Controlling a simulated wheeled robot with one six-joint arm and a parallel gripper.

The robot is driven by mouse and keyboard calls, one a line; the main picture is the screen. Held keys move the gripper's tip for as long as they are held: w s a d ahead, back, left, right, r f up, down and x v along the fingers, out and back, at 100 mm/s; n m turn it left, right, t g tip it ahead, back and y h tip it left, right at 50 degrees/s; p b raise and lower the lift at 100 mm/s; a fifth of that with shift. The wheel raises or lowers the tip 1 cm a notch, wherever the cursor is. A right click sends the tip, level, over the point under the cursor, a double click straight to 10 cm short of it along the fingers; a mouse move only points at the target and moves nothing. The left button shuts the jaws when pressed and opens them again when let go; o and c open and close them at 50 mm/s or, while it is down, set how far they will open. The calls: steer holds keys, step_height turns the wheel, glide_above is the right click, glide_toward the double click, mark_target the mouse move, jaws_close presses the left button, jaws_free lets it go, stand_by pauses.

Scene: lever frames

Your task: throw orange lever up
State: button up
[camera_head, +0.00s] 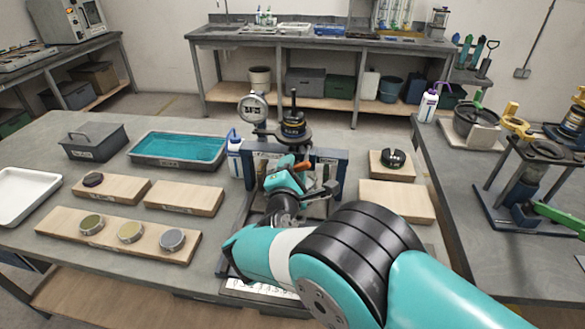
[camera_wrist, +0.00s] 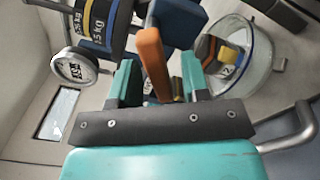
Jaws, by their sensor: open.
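The orange lever (camera_wrist: 153,62) stands between the two open jaws of my gripper (camera_wrist: 158,82) in the wrist view. The jaws show gaps on both sides of it there, and its lower end is partly hidden by the gripper. In the head view a small part of the orange lever (camera_head: 301,166) shows beside my gripper (camera_head: 290,168), at the front of the blue lever frame (camera_head: 332,160). My arm hides much of the frame's lower part.
Weights (camera_head: 293,125) and a round dial gauge (camera_head: 252,107) top the frame. A white bottle (camera_head: 235,155) stands close on its left. Wooden boards (camera_head: 395,200) lie right. A teal-filled tray (camera_head: 180,148) and more boards (camera_head: 185,197) lie left.

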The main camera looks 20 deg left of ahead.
jaws_close()
steer(key=shift+m+b, duration=0.3)
steer(key=shift+b, duration=0.15)
steer(key=shift+a+m+b, duration=0.15)
steer(key=shift+m+b, duration=0.75)
steer(key=shift+b, duration=0.25)
steer(key=m+b, duration=0.1)
steer(key=r+m+b, duration=0.1)
steer(key=b, duration=0.1)
steer(key=shift+a+r+m+b, duration=0.1)
steer(key=shift+r+m+b, duration=0.2)
steer(key=shift+m+b, duration=0.5)
jaws_free()
steer(key=shift+r, duration=0.1)
steer(key=shift+s, duration=0.15)
